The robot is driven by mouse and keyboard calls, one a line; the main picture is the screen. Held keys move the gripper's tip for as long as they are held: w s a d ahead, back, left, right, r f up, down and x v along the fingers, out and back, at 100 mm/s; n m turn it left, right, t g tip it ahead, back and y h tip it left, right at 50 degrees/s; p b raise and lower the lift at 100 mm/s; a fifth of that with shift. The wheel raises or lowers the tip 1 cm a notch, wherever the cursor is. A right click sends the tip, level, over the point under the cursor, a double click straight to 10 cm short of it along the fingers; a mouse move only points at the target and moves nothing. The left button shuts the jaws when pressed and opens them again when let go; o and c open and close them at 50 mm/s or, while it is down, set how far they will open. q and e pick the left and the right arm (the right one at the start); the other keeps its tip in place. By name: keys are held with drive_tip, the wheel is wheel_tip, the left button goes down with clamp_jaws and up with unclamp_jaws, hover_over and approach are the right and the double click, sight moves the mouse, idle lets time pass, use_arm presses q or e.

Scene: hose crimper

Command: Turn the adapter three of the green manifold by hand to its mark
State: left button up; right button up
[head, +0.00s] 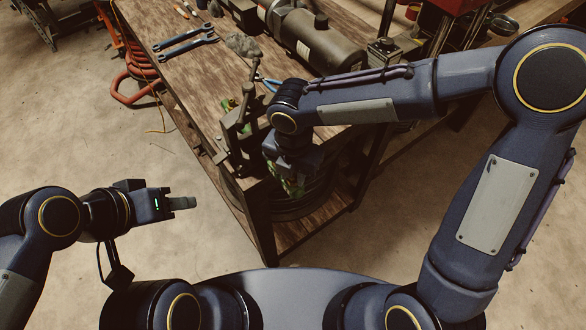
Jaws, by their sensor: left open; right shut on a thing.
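The green manifold (292,188) shows only as small green patches around and below my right gripper, at the near corner of the workbench. My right gripper (284,172) points down there and is shut on a part of the manifold. Its fingertips are mostly hidden by its own body and wrist, so I cannot tell which adapter it holds. The adapter's mark cannot be made out. My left gripper (184,203) is open and empty over the bare floor, left of the bench and apart from the manifold.
A dark vise-like fixture (238,135) stands at the bench edge beside my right wrist. The wooden workbench (190,85) carries blue wrenches (187,45) and a large grey cylindrical machine (318,45). A red-orange hose (130,90) hangs at its left side.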

drive_tip(key=shift+n, duration=0.3)
drive_tip(key=o, duration=1)
wheel_tip(320, 180, up, 8)
drive_tip(key=shift+f+b, duration=0.1)
drive_tip(key=shift+b, duration=0.25)
